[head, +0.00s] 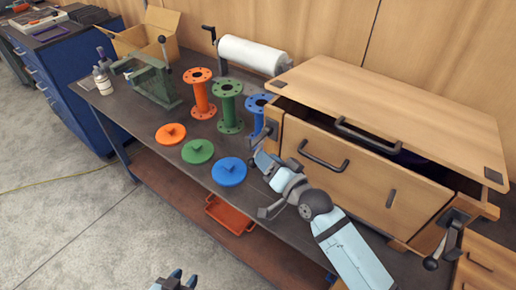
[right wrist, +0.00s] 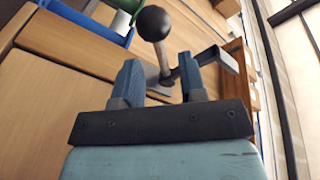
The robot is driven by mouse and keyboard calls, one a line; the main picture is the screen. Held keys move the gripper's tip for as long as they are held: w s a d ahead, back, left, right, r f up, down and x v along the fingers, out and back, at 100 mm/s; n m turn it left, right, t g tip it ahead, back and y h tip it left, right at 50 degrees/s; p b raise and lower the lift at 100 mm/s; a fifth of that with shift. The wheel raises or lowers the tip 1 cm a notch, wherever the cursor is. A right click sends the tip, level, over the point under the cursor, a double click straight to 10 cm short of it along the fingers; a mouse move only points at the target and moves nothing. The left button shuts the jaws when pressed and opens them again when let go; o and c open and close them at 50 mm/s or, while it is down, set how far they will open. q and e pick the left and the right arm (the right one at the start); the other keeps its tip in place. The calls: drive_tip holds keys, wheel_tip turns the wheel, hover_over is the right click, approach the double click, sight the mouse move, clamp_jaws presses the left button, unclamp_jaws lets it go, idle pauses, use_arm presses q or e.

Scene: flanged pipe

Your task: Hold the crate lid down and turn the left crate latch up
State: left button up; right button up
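The wooden crate (head: 362,190) stands on the right of the bench. Its lid (head: 400,95) sits above the front wall with a dark gap under its front edge. The left crate latch (head: 270,128) is at the crate's front left corner, partly hidden by my right gripper (head: 262,178). In the right wrist view, my right gripper (right wrist: 159,78) is open, with the latch's black ball knob (right wrist: 153,23) and rod showing between and beyond its fingers. I cannot tell if they touch. My left gripper (head: 180,279) is at the bottom edge, away from the crate, its fingers apart and empty.
The right latch (head: 453,222) has its knob hanging down. Orange (head: 200,95), green (head: 229,106) and blue (head: 257,110) flanged pipes stand left of the crate. Three matching discs lie along the bench front. A green frame (head: 155,84) and white roll (head: 250,54) stand behind.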

sight(258, 149)
drive_tip(key=shift+x, duration=2.15)
drive_tip(key=shift+c, duration=0.5)
clamp_jaws()
